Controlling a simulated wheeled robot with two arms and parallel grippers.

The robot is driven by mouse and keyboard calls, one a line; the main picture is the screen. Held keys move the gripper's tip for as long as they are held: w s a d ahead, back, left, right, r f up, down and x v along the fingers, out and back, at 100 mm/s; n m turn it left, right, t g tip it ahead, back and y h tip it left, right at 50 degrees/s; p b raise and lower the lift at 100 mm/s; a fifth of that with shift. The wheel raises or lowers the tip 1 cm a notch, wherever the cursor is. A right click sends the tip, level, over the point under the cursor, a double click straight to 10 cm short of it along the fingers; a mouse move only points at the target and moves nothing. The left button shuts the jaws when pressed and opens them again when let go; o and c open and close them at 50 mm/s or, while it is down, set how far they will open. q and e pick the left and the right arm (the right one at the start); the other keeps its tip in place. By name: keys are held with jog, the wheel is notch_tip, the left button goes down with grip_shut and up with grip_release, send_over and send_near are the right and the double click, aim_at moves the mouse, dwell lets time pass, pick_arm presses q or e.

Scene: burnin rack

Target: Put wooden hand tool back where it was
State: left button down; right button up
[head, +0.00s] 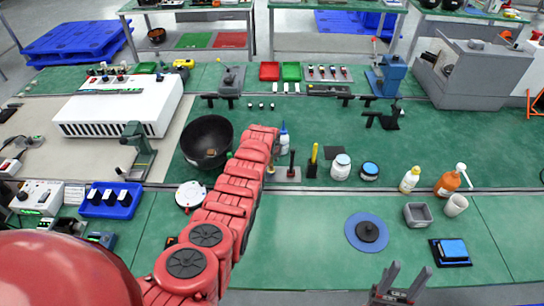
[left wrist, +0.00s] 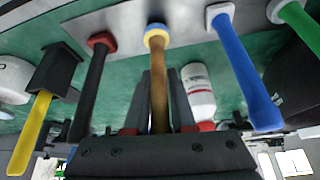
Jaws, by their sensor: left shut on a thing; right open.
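The wooden hand tool (left wrist: 159,95) is a brown rod with a yellow and pale collar at its far end, in the left wrist view. My left gripper (left wrist: 160,76) is shut on its handle, a finger on each side. The collar end is over the grey rack plate (left wrist: 128,18), in line with the other tools; whether it is seated or just above, I cannot tell. In the head view my red left arm hides the gripper and wooden tool; part of the rack (head: 286,175) shows. My right gripper (head: 410,267) is open and empty at the bottom.
A black-handled tool (left wrist: 90,85) and a blue one (left wrist: 243,72) stand on either side; a green one (left wrist: 302,25) and a yellow one (left wrist: 33,130) are farther out. A black bowl (head: 207,135) is left of the arm. The bench's front middle is clear.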

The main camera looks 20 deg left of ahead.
pick_arm(q)
jog(key=shift+f, duration=0.25)
jog(key=shift+f, duration=0.2)
jog(key=c, duration=0.8)
grip_release()
jog(key=shift+o, duration=0.2)
jog(key=shift+r, duration=0.2)
